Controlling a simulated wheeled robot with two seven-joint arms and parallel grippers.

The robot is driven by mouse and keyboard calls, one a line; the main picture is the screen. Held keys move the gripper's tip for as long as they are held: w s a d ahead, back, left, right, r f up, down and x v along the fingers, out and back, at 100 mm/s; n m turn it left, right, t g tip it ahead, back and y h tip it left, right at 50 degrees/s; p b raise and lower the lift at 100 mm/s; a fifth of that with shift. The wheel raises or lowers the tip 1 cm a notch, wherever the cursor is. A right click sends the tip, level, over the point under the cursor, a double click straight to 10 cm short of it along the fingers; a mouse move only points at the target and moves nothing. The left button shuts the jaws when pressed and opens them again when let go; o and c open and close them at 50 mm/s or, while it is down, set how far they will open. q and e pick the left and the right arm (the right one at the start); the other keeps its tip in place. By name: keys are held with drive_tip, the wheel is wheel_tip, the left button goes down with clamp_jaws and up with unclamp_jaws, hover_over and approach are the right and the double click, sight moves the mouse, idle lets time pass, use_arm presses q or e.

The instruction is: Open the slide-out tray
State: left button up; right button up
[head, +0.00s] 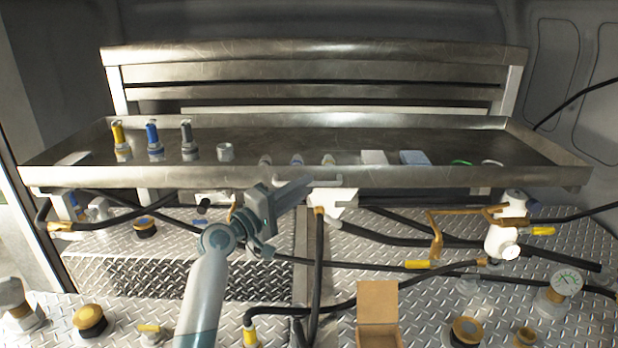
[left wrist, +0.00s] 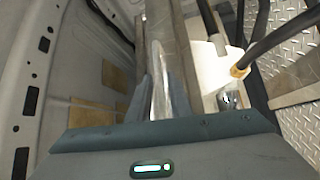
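The slide-out tray (head: 460,178) is a wide, shallow metal tray below a metal back frame. A small bar handle (head: 335,182) sits at the middle of its front edge. My left gripper (head: 305,183) is at the left part of this handle and hides some of it. In the left wrist view, the fingers (left wrist: 161,95) are close together with a bright metal bar between them, which looks like the handle. The gripper looks shut on it. My right gripper is in neither view.
Several nozzles (head: 154,142) and small parts stand in the tray. Below are black hoses (head: 390,238), a white valve with brass fittings (head: 503,238), a gauge (head: 566,281) and an open cardboard box (head: 378,303) on diamond plate. A white bracket (head: 333,204) hangs under the handle.

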use_arm(q)
drive_tip(key=shift+x, duration=0.95)
drive_tip(key=shift+w+d+p, duration=0.25)
drive_tip(key=shift+p, duration=0.05)
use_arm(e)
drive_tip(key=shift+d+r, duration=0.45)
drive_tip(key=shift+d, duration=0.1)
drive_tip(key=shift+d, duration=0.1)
use_arm(q)
clamp_jaws()
drive_tip(key=shift+f, duration=0.1)
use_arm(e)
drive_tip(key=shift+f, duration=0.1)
